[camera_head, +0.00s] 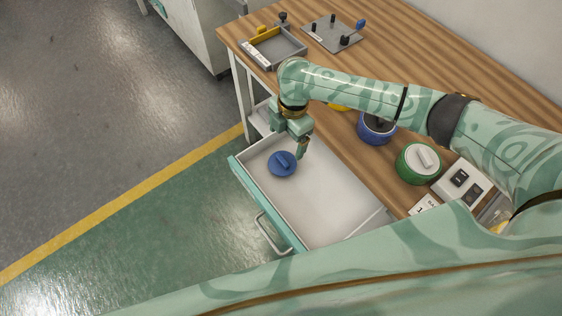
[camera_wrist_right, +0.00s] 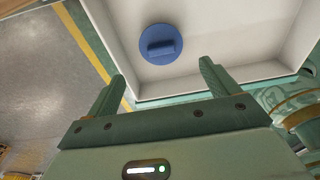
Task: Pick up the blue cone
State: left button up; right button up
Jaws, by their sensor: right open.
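A round blue piece (camera_head: 283,163) with a raised bar on top lies in the open drawer, near its far left corner. I see it from above, so I cannot tell whether it is cone-shaped. It also shows in the right wrist view (camera_wrist_right: 160,45), ahead of the fingertips and roughly centred between them. My right gripper (camera_head: 292,143) is open and empty above the drawer's far end, just beyond the blue piece and apart from it. The fingers also show spread in the right wrist view (camera_wrist_right: 162,75). My left gripper is out of view.
The drawer (camera_head: 345,203) is otherwise bare, with low walls. On the wooden table (camera_head: 430,60) stand a blue pot (camera_head: 376,128), a green-sided pot (camera_head: 418,163), a switch box (camera_head: 462,180), a grey tray (camera_head: 275,48) and a pegged plate (camera_head: 332,34). My right arm crosses above the table.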

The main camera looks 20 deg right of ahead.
aim_at(283, 159)
jog(key=f, duration=0.2)
jog(key=f+b, duration=0.1)
jog(key=f, duration=0.1)
jog(key=f+b, duration=0.1)
jog(key=shift+s+a+f, duration=0.1)
jog(key=shift+a+f, duration=0.25)
jog(key=shift+f, duration=0.4)
jog(key=f+b, duration=0.2)
jog(key=f, duration=0.1)
jog(key=f+b, duration=0.1)
jog(key=f, duration=0.1)
jog(key=shift+s+a, duration=0.2)
jog(key=shift+a, duration=0.1)
jog(key=shift+r, duration=0.15)
jog(key=shift+c, duration=0.6)
jog(key=c, duration=0.6)
